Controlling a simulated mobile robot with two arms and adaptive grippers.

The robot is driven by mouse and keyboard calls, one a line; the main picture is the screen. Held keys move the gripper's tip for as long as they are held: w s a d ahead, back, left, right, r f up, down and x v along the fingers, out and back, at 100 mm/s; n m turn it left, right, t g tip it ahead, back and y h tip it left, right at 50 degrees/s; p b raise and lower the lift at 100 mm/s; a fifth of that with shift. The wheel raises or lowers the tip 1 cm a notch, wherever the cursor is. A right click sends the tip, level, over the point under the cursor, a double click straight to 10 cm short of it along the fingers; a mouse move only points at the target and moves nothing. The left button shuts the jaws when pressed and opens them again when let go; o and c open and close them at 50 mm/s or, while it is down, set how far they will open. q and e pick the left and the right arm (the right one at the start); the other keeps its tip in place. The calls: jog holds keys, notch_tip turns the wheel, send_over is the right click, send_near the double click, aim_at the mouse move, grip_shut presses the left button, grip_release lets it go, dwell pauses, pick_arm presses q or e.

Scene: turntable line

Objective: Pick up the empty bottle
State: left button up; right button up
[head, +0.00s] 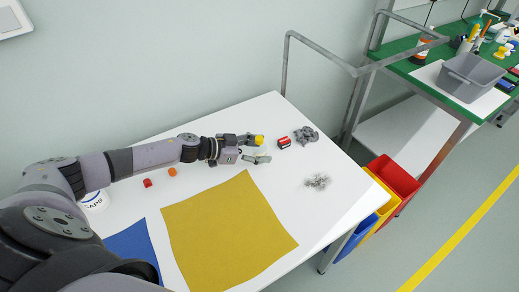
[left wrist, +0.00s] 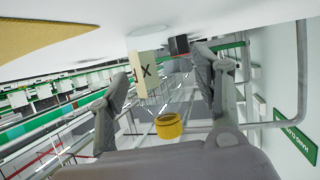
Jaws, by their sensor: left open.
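A yellow cap (head: 259,140) shows at my left gripper in the head view. It also shows in the left wrist view (left wrist: 168,126), close to the palm and between the fingers. The see-through bottle body under it is only faintly visible, so its outline is hard to tell. My left gripper (head: 259,149) is open over the white table, with one finger on each side of the capped bottle. In the left wrist view its fingers (left wrist: 165,78) stand wide apart. I cannot tell whether either touches the bottle. My right gripper is not in view.
On the white table (head: 325,215) lie a red-and-black item (head: 284,142), grey parts (head: 306,134), a clear crumpled heap (head: 317,181), a red cube (head: 148,183), an orange piece (head: 172,172) and a yellow mat (head: 225,235). A beige block marked X (left wrist: 147,72) shows near the fingers.

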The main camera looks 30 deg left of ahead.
pick_arm(q)
jog(key=shift+w+d+f, duration=0.1)
jog(key=shift+w, duration=0.05)
jog(key=shift+c, duration=0.5)
jog(key=c, duration=1)
